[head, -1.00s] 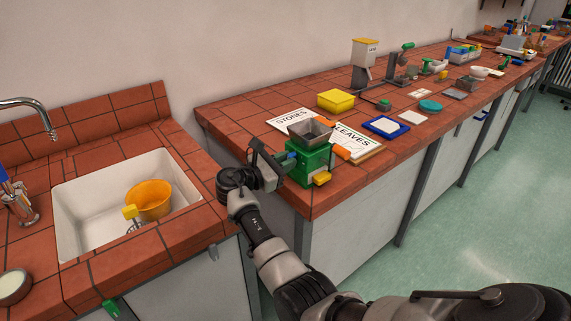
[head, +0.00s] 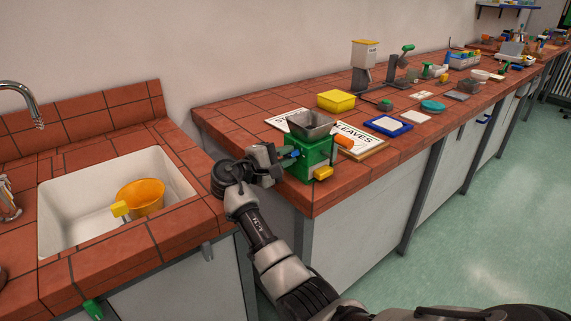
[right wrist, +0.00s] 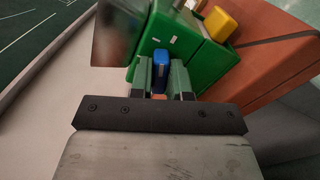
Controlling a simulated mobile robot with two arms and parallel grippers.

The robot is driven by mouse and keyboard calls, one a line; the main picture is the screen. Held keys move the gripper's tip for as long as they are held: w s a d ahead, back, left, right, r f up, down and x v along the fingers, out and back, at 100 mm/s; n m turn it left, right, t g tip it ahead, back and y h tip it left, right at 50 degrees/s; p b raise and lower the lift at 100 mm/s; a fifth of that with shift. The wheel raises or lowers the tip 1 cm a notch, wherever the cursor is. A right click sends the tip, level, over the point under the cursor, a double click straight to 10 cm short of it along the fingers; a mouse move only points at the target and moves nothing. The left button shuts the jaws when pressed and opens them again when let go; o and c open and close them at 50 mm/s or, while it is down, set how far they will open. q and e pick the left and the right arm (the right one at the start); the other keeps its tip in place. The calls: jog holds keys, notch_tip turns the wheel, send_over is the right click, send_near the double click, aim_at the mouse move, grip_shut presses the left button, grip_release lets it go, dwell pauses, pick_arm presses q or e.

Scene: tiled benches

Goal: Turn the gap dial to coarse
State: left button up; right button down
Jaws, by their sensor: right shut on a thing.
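The green mill (head: 306,158) stands at the near left corner of the long tiled bench, with a grey metal hopper (head: 311,124) on top. The gap dial, a small blue knob (right wrist: 161,68), sticks out of the mill's left side; it also shows in the head view (head: 295,153). My right gripper (right wrist: 160,80) is shut on the blue dial, one finger on each side. Small white marks (right wrist: 172,41) show on the green face by the dial, too small to read. My left gripper is out of view.
A yellow block (head: 323,173) and an orange part (head: 344,141) stick out of the mill. A STONES/LEAVES sheet (head: 360,139) lies behind it. A yellow box (head: 336,100) and blue-rimmed tray (head: 388,126) stand further back. A sink (head: 70,205) holds an orange pot (head: 145,195).

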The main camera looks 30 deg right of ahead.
pick_arm(q)
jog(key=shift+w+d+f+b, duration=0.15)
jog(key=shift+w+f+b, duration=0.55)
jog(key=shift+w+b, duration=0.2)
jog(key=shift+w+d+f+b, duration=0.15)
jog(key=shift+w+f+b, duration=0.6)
jog(key=shift+b, duration=0.1)
pick_arm(e)
jog(key=shift+f+m, duration=0.2)
jog(key=shift+m, duration=1.9)
jog(key=c, duration=1.1)
grip_release()
jog(key=a, duration=0.7)
jog(key=s+a, duration=0.1)
jog(key=a, duration=0.2)
jog(key=shift+a+b, duration=0.35)
jog(key=shift+a, duration=0.05)
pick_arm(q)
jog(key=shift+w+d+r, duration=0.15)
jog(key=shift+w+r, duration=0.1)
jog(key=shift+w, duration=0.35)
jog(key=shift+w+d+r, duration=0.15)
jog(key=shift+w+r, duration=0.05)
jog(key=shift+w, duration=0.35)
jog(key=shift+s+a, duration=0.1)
